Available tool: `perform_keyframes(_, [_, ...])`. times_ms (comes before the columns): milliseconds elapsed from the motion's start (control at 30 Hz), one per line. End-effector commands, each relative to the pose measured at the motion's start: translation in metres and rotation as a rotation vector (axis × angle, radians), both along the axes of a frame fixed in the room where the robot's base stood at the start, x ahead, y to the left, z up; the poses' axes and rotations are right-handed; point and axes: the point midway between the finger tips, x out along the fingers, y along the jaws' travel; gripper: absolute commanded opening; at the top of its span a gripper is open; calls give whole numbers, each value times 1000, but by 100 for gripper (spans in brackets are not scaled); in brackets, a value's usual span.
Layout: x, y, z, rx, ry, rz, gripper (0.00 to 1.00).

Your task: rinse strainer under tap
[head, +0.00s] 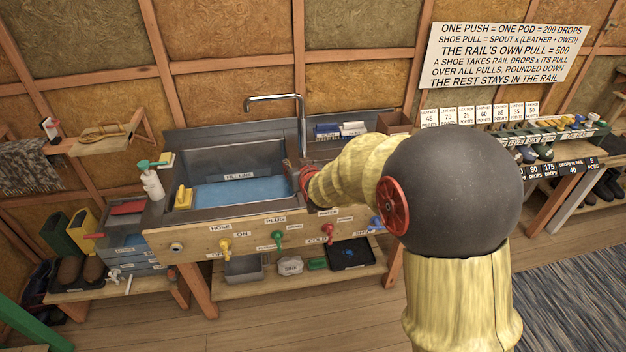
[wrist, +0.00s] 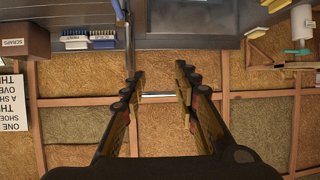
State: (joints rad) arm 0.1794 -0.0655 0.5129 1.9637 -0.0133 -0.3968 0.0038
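The tap (head: 301,125) is a tall grey pipe at the back of the sink, with its spout (head: 272,97) bent out to the left. The sink (head: 240,160) holds blue water, with a label reading like "fill line" on its back wall. I cannot make out a strainer in either view. My gripper (wrist: 159,72) shows in the wrist view with its two dark fingers spread apart and nothing held between them. The pale spout bar (wrist: 158,97) shows in the gap between the fingers; I cannot tell how far off it is. In the head view my arm hides the gripper.
Yellow, green, red and blue valves (head: 276,236) line the sink front. A soap bottle (head: 152,182) and a yellow item (head: 183,197) stand at the left. Blue and white brushes (head: 341,130) and a brown box (head: 393,122) sit behind right. A lower shelf (head: 225,290) holds trays.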

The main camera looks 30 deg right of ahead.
Motion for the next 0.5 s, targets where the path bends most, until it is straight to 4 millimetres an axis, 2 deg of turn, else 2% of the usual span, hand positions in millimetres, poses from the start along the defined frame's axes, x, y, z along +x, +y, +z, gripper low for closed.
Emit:
perform_keyframes(33, [16,-14,-30,-5,-31,-15,30])
perform_keyframes(100, [35,-31,-58,-19,-101,-32,30])
perform_keyframes(200, [52,-55,-98,-39,-200,-57,30])
perform_keyframes(300, [56,-73,-133,-58,-286,-76,30])
perform_keyframes(400, [54,-84,-157,-74,-353,-90,30])
perform_keyframes(500, [49,-91,-172,-85,-398,-99,30])
